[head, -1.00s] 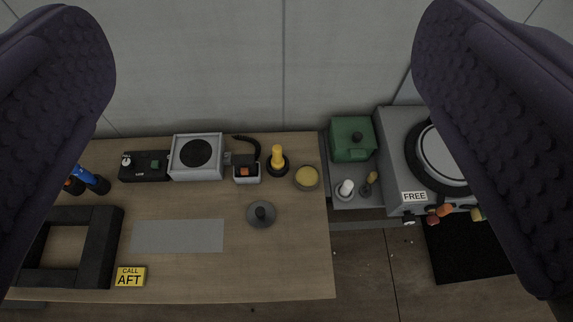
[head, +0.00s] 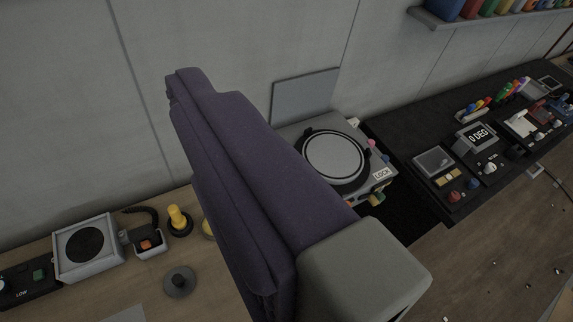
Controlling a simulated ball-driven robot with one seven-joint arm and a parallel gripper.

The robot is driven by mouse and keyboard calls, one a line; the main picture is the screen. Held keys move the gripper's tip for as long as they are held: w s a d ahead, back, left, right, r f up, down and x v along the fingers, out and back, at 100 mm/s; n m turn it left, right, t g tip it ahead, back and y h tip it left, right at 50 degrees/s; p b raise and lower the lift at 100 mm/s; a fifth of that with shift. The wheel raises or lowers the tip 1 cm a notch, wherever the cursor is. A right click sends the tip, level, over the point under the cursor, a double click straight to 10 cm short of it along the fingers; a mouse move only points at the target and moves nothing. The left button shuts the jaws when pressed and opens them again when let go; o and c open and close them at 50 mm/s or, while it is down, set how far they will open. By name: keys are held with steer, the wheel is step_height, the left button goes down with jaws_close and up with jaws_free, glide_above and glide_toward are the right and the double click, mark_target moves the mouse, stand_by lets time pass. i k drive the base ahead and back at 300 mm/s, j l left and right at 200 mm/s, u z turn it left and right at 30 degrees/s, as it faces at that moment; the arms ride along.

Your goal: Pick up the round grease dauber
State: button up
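The round grease dauber cannot be made out now. The grey tray and green box, where small knobbed tools stood a second ago, are hidden behind my gripper. My gripper (head: 197,95) crosses the middle of the head view as a long purple padded finger shape with a grey block at its lower right. Its two fingers cannot be told apart, and no held object shows.
On the wooden desk at left are a yellow-handled piece (head: 178,221), a dark knobbed disc (head: 179,282), a speaker box (head: 88,250) and a handset unit (head: 147,242). A round dial unit (head: 335,156) marked LOCK is right of my gripper. A black console (head: 452,150) lies farther right.

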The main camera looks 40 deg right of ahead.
mark_target(179, 222)
steer(key=i+j+z, duration=0.35)
steer(key=i+j, duration=0.35)
steer(key=i, duration=0.1)
